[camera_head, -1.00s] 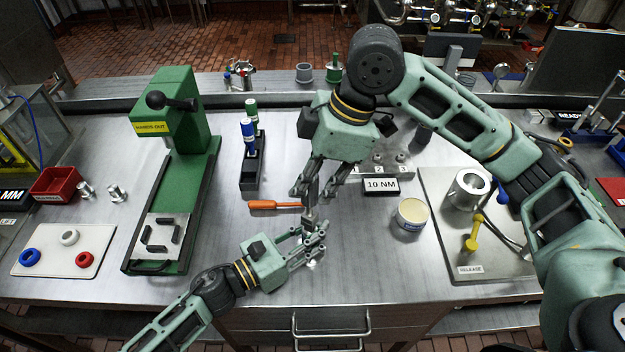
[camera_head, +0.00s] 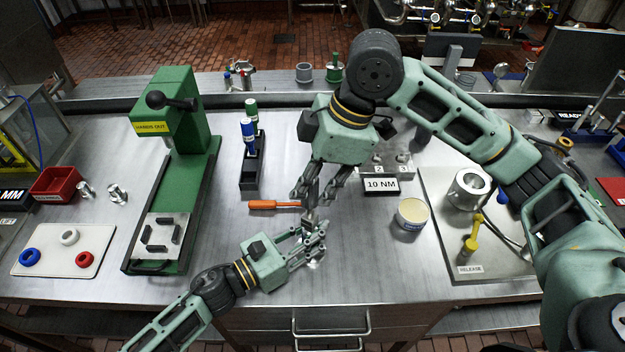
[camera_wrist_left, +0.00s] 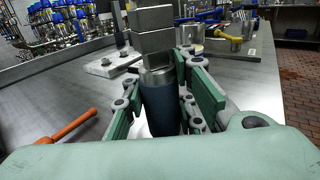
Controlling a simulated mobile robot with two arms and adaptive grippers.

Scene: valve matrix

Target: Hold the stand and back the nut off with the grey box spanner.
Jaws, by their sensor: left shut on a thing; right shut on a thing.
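My left gripper (camera_head: 314,240) is shut around the stand at the front middle of the bench. In the left wrist view the stand (camera_wrist_left: 162,105) is an upright dark cylinder with a grey metal upper part, between the green finger pads. My right gripper (camera_head: 314,192) points down from above, shut on the grey box spanner (camera_head: 312,196). The spanner is upright, directly above the stand. In the left wrist view, grey square-sided blocks (camera_wrist_left: 155,40), seemingly the spanner, sit over the stand's top. The nut is hidden, so I cannot tell how the spanner sits on it.
An orange-handled tool (camera_head: 274,204) lies just left of the grippers. A round tin (camera_head: 411,222) and a "10 NM" sign (camera_head: 381,185) are to the right. A green press (camera_head: 175,170) stands left. The front bench between press and grippers is mostly clear.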

